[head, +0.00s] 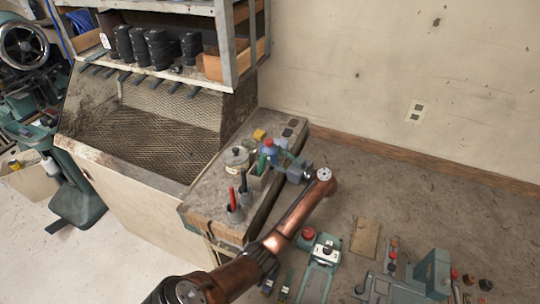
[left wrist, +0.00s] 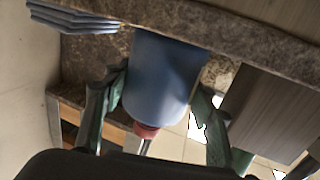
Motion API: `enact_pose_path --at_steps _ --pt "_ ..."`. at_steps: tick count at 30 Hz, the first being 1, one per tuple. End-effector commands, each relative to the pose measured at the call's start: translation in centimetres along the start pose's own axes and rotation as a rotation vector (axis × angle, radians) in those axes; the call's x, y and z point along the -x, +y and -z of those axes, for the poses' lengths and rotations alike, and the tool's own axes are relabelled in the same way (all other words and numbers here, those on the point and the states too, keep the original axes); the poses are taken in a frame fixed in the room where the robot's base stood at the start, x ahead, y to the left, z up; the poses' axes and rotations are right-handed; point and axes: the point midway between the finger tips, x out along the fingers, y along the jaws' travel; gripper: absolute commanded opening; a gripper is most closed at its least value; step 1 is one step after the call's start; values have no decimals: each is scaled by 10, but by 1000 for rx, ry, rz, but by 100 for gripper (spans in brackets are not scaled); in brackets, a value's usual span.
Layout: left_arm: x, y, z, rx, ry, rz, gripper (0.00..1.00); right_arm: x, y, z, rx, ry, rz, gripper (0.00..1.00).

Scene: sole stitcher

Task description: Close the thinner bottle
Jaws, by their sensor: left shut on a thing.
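A blue bottle (left wrist: 165,75) is between the two green fingers of my left gripper (left wrist: 155,112) in the left wrist view, and the gripper is shut on it. A red part (left wrist: 146,131) shows at the bottle's end, with a thin light rod beyond it. I cannot tell whether the red part is a seated cap. In the head view my left gripper (head: 272,153) is over the narrow bench top beside the mesh bay, and the bottle is small and partly hidden there. My right gripper is not in view.
A round lidded metal pot (head: 236,158) and a cup with red and dark handled tools (head: 235,213) stand close by on the bench top (head: 205,190). A yellow item (head: 259,134) lies behind. A shelf with black rolls (head: 158,48) is above the mesh bay.

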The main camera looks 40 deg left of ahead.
Motion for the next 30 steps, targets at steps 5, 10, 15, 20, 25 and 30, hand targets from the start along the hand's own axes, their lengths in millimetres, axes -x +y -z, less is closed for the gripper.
enact_pose_path --at_steps 5,10,15,20,25,30 --pt "0 0 0 0 0 -1 0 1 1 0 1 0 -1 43" --pt "0 0 -2 0 0 -1 59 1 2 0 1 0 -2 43" --pt "0 0 -2 0 0 0 59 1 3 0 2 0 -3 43" --pt "0 0 2 1 1 0 59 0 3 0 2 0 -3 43" --pt "26 1 4 -2 -4 -4 59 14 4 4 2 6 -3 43" --pt "54 1 3 -1 -3 -4 59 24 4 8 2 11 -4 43"
